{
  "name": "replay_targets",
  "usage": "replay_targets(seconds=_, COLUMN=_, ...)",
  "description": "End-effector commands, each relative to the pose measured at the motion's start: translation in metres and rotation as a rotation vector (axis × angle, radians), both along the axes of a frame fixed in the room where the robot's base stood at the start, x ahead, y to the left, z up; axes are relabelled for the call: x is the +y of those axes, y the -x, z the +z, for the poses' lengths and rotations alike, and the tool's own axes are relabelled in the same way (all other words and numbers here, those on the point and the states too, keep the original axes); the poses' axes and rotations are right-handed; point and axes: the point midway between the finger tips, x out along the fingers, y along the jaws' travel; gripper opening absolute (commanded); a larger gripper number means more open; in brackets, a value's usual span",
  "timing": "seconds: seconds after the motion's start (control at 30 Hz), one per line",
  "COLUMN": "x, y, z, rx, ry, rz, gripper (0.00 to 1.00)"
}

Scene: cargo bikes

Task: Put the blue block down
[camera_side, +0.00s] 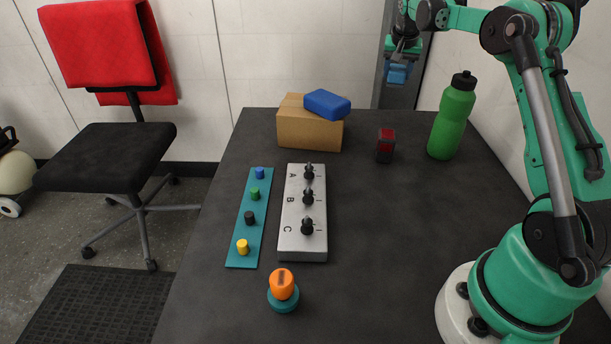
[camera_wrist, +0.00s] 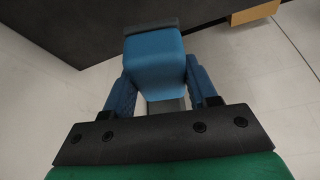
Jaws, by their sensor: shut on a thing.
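My gripper (camera_side: 398,68) is raised high at the back of the scene, near the table's far edge in the side view. In the wrist view my gripper (camera_wrist: 163,92) has its two blue fingers closed on the sides of a blue block (camera_wrist: 155,58). The block has a dark grey strip along its far end. In the side view the blue at the gripper is small, and I cannot separate block from fingers there. Nothing is seen under the held block that supports it.
A cardboard box (camera_side: 306,131) with another blue rounded block (camera_side: 327,104) on top stands at the table's back. Near it are a red-and-black object (camera_side: 386,146) and a green bottle (camera_side: 452,118). A silver switch panel (camera_side: 302,240) and teal peg strip (camera_side: 246,218) lie left; the middle right is clear.

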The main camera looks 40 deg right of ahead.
Motion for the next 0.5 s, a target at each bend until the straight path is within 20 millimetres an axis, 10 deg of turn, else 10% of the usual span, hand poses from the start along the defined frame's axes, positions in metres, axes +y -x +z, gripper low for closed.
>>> replay_targets(seconds=0.23, x=0.0, y=0.0, z=0.059, rx=0.0, ry=0.0, rz=0.0, gripper=0.0)
replay_targets(seconds=0.5, x=-0.001, y=-0.001, z=0.079, rx=0.0, ry=0.0, rz=0.0, gripper=0.0)
